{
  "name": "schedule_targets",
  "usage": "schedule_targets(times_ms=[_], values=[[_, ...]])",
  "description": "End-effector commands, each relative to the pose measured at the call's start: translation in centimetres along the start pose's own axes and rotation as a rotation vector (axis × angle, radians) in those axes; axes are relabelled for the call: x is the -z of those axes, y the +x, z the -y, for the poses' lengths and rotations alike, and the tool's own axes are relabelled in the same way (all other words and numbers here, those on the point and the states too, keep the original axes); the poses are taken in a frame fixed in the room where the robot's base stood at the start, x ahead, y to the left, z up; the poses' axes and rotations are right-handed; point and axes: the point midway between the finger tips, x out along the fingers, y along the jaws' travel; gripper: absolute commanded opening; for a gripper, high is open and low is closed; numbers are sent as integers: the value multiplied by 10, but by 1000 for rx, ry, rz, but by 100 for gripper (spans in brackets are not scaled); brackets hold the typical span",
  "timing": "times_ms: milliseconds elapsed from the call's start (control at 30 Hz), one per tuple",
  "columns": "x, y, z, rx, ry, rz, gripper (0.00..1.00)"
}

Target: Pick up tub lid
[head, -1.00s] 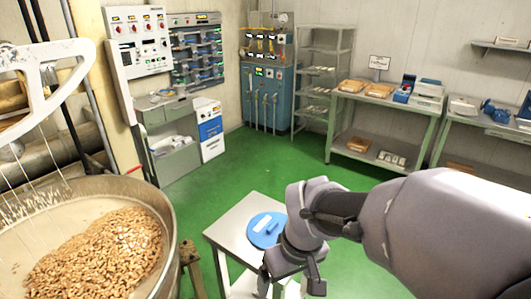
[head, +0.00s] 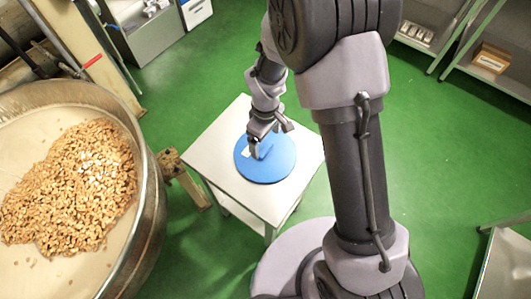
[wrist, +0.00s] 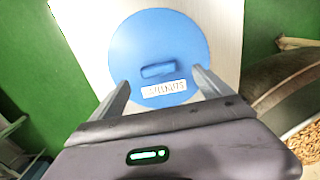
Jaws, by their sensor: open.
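The tub lid (head: 267,165) is a round blue disc lying flat on a small metal table (head: 213,160). In the wrist view the lid (wrist: 180,45) shows a raised blue bar handle (wrist: 158,70) and a white label (wrist: 164,88) with dark lettering, partly legible. My gripper (head: 262,148) is over the lid in the head view and hides part of it. In the wrist view its two fingers (wrist: 160,95) are spread, with the label and handle between and beyond them. Nothing is held. I cannot tell the exact height of the fingertips above the lid.
A large round kettle (head: 152,215) full of nuts (head: 75,190) stands left of the table, with a brown post (head: 185,180) between them. Shelves with a cardboard box (head: 491,58) are at the upper right. Green floor around the table is mostly clear.

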Motion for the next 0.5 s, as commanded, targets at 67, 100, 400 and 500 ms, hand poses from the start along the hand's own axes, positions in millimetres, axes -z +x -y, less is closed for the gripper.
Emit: schedule_targets(times_ms=[67, 100, 400, 500], values=[[0, 8, 0, -1, 0, -1, 89], [0, 11, 0, -1, 0, -1, 89], [3, 61, -3, 0, 0, 0, 89], [3, 60, -3, -1, 0, -2, 89]])
